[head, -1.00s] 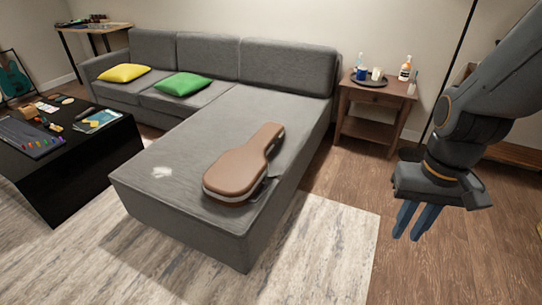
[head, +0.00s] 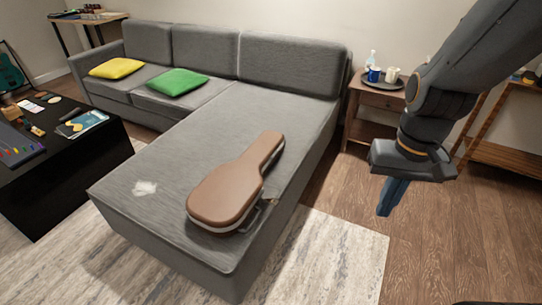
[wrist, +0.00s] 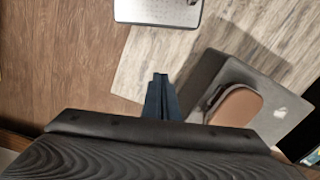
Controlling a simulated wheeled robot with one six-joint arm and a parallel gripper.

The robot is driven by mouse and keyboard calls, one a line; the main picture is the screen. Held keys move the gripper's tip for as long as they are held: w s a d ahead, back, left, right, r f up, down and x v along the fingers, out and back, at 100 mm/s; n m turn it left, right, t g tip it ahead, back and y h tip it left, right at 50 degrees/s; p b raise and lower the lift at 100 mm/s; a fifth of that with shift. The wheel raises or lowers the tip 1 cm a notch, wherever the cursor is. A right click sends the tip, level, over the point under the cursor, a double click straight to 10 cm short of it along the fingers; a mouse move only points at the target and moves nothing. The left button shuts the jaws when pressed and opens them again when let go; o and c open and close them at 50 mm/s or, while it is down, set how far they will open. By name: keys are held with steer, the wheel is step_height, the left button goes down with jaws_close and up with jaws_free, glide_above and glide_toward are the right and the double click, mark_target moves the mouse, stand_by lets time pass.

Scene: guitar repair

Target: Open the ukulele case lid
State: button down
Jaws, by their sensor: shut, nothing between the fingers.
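The brown ukulele case (head: 228,194) lies on the grey chaise part of the sofa, its lid closed and its neck pointing to the back right. A handle and a pale rim show along its right side. In the wrist view the rounded end of the case (wrist: 236,106) shows at the right, partly hidden by my wrist. My gripper (head: 385,212) hangs pointing down to the right of the chaise, apart from the case, with its blue fingers together and empty. The fingers also show in the wrist view (wrist: 160,82).
The grey sofa (head: 200,264) carries a yellow cushion (head: 117,68) and a green cushion (head: 178,83). A black table (head: 85,165) with small items stands at left. A side table (head: 372,100) with cups stands behind my arm.

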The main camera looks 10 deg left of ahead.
steer(key=w+a+f+m+t+y+b, duration=0.2)
steer(key=w+a+f+m+y+b, duration=0.35)
steer(key=w+f+b, duration=1)
steer(key=w+a+f+m+t+y+b, duration=0.1)
steer(key=w+a+f+m+y+b, duration=0.2)
steer(key=w+a+f+m+b, duration=1.2)
steer(key=w+d+f+m+t+y+b, duration=0.1)
steer(key=w+d+f+t+y, duration=0.3)
steer(key=w+f, duration=1.35)
steer(key=w+a+r+b, duration=0.1)
steer(key=w+a, duration=0.2)
steer(key=w+a+r+g+b, duration=0.1)
steer(key=w+a, duration=0.2)
steer(key=w+a+r+g+b, duration=0.1)
steer(key=w+a, duration=0.2)
steer(key=a, duration=0.1)
steer(key=shift+w+r+y, duration=0.1)
steer(key=shift+r+y, duration=0.05)
steer(key=shift+y, duration=0.1)
step_height(320, 180, up, 2)
steer(key=shift+w+a+r+b, duration=0.1)
steer(key=shift+r+b, duration=0.05)
steer(key=shift+b, duration=0.25)
steer(key=shift+r, duration=0.95)
steer(key=shift+r, duration=0.1)
